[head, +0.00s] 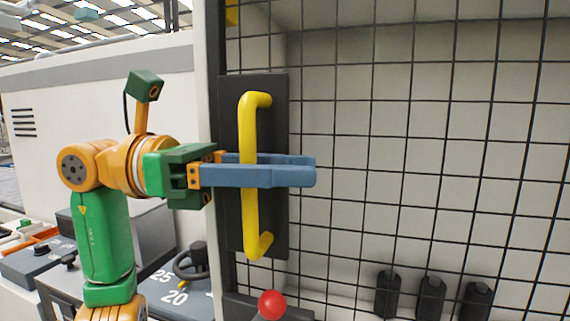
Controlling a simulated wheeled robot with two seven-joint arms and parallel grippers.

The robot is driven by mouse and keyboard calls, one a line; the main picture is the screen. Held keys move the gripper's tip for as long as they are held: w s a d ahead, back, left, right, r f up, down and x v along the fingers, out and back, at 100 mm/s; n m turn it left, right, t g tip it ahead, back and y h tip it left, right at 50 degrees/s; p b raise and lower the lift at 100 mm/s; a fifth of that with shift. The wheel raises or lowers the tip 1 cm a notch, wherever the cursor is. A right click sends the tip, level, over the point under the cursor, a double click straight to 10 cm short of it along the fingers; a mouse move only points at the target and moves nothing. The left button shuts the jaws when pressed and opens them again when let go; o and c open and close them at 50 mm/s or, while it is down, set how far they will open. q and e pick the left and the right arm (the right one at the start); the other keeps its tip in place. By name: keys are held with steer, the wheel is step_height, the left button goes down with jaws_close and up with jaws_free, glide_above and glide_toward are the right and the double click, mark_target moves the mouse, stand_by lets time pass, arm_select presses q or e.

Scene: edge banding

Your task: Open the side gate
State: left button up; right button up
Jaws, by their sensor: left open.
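The side gate (420,130) is a black wire mesh panel in a frame and fills the right of the head view. A yellow vertical bar handle (249,125) is mounted on a dark plate (275,130) at the gate's left edge. My left gripper (308,171) reaches in from the left, with its blue fingers pointing right across the middle of the handle. One finger passes in front of the bar and the other shows behind it. The jaws are open around the bar; whether they touch it is unclear. My right gripper is out of view.
A red ball-shaped knob (271,304) stands below the handle. Several dark bottle-like items (431,297) stand behind the mesh at lower right. A white machine housing (50,120) and a dark handwheel (192,262) are on the left, close to my left arm.

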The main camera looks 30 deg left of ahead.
arm_select(q)
steer(key=shift+a, duration=0.15)
steer(key=shift+s+a, duration=0.1)
steer(key=shift+s, duration=0.1)
steer(key=c, duration=0.3)
jaws_close()
stand_by(0.7)
